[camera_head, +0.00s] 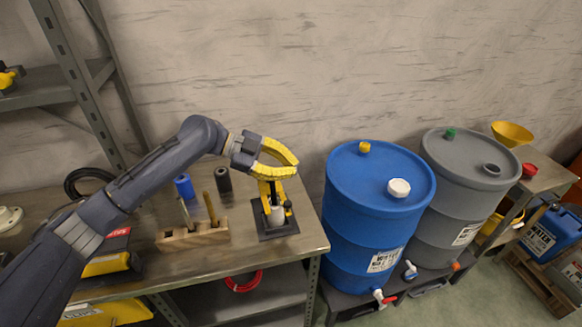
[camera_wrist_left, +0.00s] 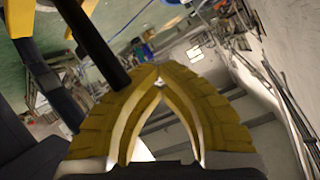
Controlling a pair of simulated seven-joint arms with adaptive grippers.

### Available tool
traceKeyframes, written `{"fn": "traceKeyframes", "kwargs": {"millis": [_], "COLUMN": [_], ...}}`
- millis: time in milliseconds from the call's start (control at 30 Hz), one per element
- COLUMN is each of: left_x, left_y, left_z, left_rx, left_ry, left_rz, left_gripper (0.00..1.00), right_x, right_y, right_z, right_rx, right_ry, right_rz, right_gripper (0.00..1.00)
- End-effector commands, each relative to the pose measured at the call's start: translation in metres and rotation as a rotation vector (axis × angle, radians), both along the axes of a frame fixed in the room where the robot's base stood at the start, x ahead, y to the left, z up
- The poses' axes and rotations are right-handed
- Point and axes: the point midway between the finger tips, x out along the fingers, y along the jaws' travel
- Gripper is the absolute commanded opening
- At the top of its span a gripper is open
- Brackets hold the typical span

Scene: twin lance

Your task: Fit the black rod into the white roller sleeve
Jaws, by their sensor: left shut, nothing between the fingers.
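My left gripper (camera_head: 296,160) has yellow fingers. Its fingertips meet in the left wrist view (camera_wrist_left: 159,82), shut with nothing between them. In the head view it is above a yellow clamp fixture on a black plate (camera_head: 277,232). A white cylinder, seemingly the roller sleeve (camera_head: 275,216), is upright in the fixture, partly covered by yellow parts. A black rod (camera_wrist_left: 94,43) slants down from the top left in the left wrist view, its lower end beside one finger. I cannot tell from the head view whether it is inside the sleeve.
A wooden block (camera_head: 193,237) with thin upright rods, a blue cylinder (camera_head: 184,187) and a dark cylinder (camera_head: 223,181) stand on the bench, left of the fixture. A blue barrel (camera_head: 345,235) and a grey barrel (camera_head: 458,200) stand close beyond the bench's right edge.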

Motion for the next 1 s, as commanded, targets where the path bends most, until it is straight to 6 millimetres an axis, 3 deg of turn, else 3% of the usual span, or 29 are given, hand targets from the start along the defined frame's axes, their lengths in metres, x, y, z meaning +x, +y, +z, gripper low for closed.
{"fn": "traceKeyframes", "kwargs": {"millis": [300,667,867,1000], "left_x": [-0.0061,-0.0072,-0.0071,-0.0071], "left_y": [0.0005,0.0015,0.0016,0.0015], "left_z": [-0.0001,-0.0009,-0.0008,-0.0005], "left_rx": [-0.049,-0.053,-0.054,-0.054], "left_ry": [-0.082,-0.095,-0.094,-0.094], "left_rz": [-0.207,-0.233,-0.231,-0.231], "left_gripper": [0.0,0.0,0.22,0.22], "right_x": [-0.0001,-0.0001,-0.0001,-0.0001], "right_y": [0.0001,0.0,0.0,0.0], "right_z": [0.0,0.0,0.0,0.0], "right_rx": [0.0,0.0,0.0,0.0], "right_ry": [0.0,0.0,0.0,0.0], "right_rz": [0.0,0.0,0.0,0.0], "right_gripper": [0.0,0.0,0.0,0.0]}}
